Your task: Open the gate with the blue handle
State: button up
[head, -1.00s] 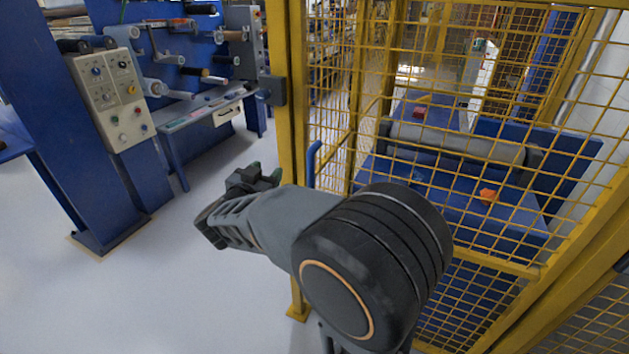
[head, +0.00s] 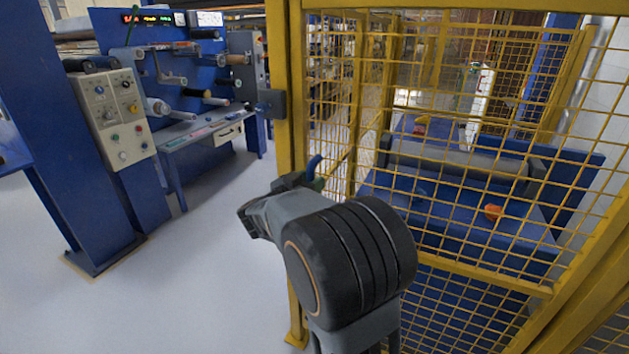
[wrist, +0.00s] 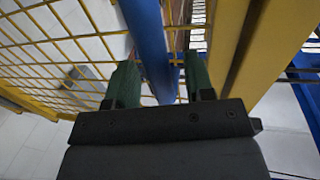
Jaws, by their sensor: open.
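The gate (head: 440,262) is a yellow frame with wire mesh, and it fills the right of the head view. Its blue handle (head: 314,164) is at the left side of the mesh, near the yellow post. In the wrist view the blue handle (wrist: 148,40) runs as a thick bar down between the two green fingers. My gripper (wrist: 162,66) is open, with one finger on each side of the handle. In the head view my gripper (head: 310,183) is at the handle, mostly hidden behind my arm. I cannot tell whether either finger touches the handle.
A blue machine with a roller (head: 460,165) and orange parts stands behind the mesh. A grey box (head: 271,103) is on the yellow post (head: 284,80). A control panel (head: 115,115) on a blue machine stands at the left. The pale floor (head: 190,270) left of the gate is clear.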

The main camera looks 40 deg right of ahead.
jog(key=shift+x, duration=1.15)
grip_shut()
